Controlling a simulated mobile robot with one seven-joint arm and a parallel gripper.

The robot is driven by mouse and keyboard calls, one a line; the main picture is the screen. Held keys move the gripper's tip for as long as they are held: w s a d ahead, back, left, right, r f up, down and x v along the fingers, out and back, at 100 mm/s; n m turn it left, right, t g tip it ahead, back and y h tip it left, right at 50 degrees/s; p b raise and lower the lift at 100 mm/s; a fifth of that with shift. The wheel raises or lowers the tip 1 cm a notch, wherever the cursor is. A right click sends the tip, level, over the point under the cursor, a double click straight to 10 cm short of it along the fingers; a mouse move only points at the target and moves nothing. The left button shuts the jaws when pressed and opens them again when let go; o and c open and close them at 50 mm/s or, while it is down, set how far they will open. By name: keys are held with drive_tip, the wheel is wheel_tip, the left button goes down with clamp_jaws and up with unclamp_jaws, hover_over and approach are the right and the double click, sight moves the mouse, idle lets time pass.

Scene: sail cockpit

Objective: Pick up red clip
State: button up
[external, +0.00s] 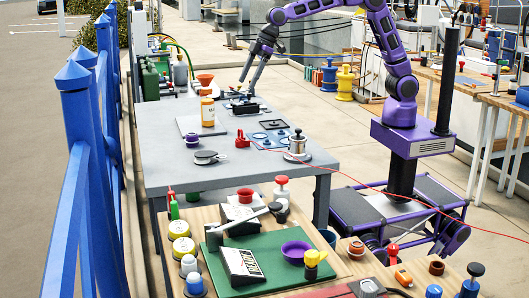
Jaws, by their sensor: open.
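A small red object (242,139), which looks like the red clip, sits on the grey table (165,150) just left of a blue-grey panel. My gripper (248,87) is at the far end of the same table, fingers pointing down and spread apart. It is above or beside a small dark item (243,106); I cannot tell whether it touches it. The gripper is well behind the red object, with clear distance between them, and I see nothing between its fingers.
The blue-grey panel (283,133) and a silver winch (297,144) are to the right. A green-matted bench (275,278) fills the foreground.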

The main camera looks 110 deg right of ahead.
drive_tip(key=g, duration=0.1)
approach(238, 135)
drive_tip(key=shift+y, duration=0.3)
drive_tip(key=b+x, duration=0.1)
drive_tip(key=x, duration=0.3)
drive_tip(key=shift+w+f, duration=0.15)
drive_tip(key=shift+f, duration=0.15)
drive_tip(key=shift+b+x, duration=0.35)
drive_tip(key=shift+x, duration=2.65)
drive_tip(key=shift+d, duration=0.1)
clamp_jaws()
